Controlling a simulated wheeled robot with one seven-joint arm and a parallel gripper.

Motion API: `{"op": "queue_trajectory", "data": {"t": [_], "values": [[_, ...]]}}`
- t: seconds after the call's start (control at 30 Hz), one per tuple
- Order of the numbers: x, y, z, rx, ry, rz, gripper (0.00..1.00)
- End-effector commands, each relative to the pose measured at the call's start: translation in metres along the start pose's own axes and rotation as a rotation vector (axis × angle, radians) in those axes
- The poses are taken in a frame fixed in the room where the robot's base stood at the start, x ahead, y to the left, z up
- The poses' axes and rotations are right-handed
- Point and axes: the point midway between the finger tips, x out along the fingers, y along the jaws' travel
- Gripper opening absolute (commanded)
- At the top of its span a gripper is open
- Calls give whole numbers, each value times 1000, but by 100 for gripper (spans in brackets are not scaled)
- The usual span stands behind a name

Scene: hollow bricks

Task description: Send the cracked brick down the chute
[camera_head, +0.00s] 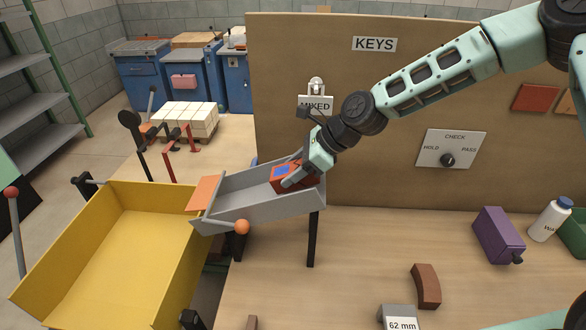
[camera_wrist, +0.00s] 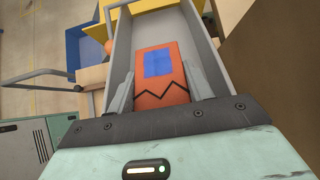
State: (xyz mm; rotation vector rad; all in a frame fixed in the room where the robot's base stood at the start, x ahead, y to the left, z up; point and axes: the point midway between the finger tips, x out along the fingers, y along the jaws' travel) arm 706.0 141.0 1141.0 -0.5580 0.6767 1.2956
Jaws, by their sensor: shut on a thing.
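The cracked brick (camera_wrist: 160,78) is orange-red with a blue square and a black zigzag line across its face. My gripper (camera_head: 296,180) is shut on it at the upper end of the grey chute (camera_head: 245,202). The brick (camera_head: 281,172) is between the chute's side walls; I cannot tell whether it touches the chute floor. In the wrist view, my fingers (camera_wrist: 158,90) are on both sides of the brick. The chute slopes down left, with an orange flap (camera_head: 203,193) at its low end and an orange-knobbed lever (camera_head: 241,227) at its side.
A yellow bin (camera_head: 187,258) stands below the chute's low end. A board with a KEYS sign (camera_head: 374,44) and a CHECK dial (camera_head: 448,159) stands behind.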

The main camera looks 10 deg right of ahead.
Motion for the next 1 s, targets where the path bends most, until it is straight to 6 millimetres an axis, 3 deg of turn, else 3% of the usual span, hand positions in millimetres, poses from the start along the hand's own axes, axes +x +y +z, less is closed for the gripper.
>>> {"op": "queue_trajectory", "data": {"t": [0.03, 0.07, 0.13, 0.43, 0.57, 1.0], "values": [[0, 0, 1, -1, -1, -1, 12], [0, 0, 1, -1, -1, -1, 59], [0, 0, 1, -1, -1, -1, 76], [-1, 0, -1, 1, 1, 0, 76], [-11, -1, -2, 1, 0, -2, 76], [-108, -2, -2, 2, 1, -8, 76]]}}
